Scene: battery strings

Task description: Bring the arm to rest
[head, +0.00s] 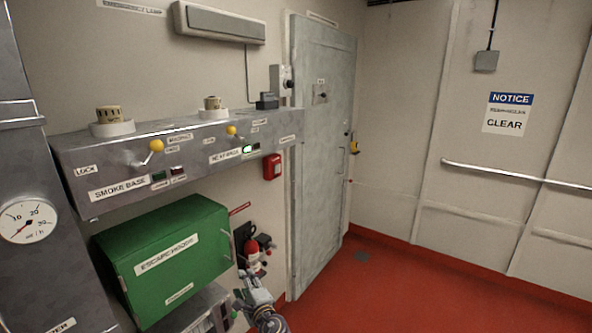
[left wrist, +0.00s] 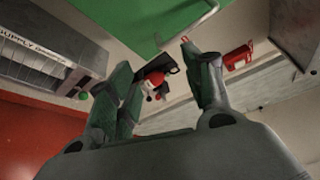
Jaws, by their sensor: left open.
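My right gripper is in neither view.
The green box (head: 165,253) hangs under a grey panel (head: 130,158) with yellow-knobbed levers. The red floor (head: 400,290) at right is clear.

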